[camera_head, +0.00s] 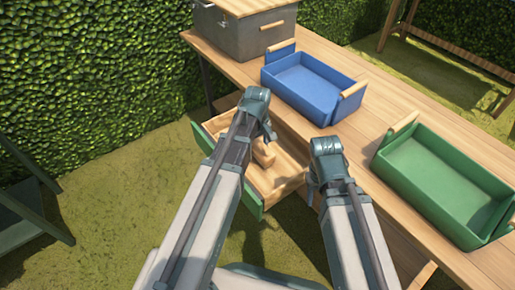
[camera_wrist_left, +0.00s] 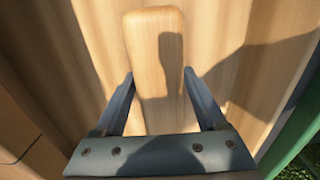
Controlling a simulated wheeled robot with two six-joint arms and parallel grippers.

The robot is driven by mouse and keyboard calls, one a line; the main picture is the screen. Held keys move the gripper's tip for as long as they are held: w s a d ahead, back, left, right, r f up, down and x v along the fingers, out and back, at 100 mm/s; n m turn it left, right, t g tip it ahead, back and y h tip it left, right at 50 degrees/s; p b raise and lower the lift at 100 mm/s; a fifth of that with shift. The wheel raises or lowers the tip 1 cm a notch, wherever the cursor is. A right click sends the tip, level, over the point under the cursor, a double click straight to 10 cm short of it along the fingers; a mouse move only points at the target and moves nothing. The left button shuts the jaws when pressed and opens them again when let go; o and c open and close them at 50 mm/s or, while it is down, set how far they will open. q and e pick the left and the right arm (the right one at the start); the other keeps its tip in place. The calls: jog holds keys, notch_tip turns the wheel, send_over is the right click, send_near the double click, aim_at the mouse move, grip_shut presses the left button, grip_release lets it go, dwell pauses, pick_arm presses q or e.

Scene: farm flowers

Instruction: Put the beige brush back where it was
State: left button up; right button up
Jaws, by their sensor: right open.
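The beige brush (camera_head: 262,153) is a plain wooden piece inside the open drawer, partly hidden by my left arm in the head view. In the left wrist view the brush (camera_wrist_left: 153,55) lies between my left fingers, and a fingertip meets each of its long sides. My left gripper (camera_head: 268,130) is over the drawer and looks shut on the brush; its lower end is hidden behind the gripper body. My right gripper (camera_head: 313,188) is open and empty, just right of the drawer. The drawer (camera_head: 285,178) has a wooden inside and a green front.
A blue tray (camera_head: 305,85) and a green tray (camera_head: 440,180) stand on the wooden table (camera_head: 370,120). A grey box with a wooden lid (camera_head: 240,30) is at its far end. A hedge (camera_head: 90,80) is at the left. Open grass lies left of the drawer.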

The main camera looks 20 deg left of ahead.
pick_arm(q)
jog(key=shift+o, duration=0.9)
jog(key=shift+r, duration=0.1)
notch_tip(320, 180, up, 12)
jog(key=p, duration=1.2)
notch_tip(320, 180, up, 13)
jog(key=m+p, duration=0.7)
jog(key=p, duration=0.6)
send_over(257, 144)
jog(key=s+d, duration=0.6)
jog(key=s, duration=0.1)
jog(key=s+d+r+m+y+p, duration=0.1)
jog(key=s+d+r+m+p, duration=0.3)
jog(key=s+r+m+p, duration=0.3)
notch_tip(257, 144, up, 3)
jog(key=p, duration=0.2)
jog(key=shift+d+f+p, duration=0.2)
jog(key=shift+d+p, duration=0.1)
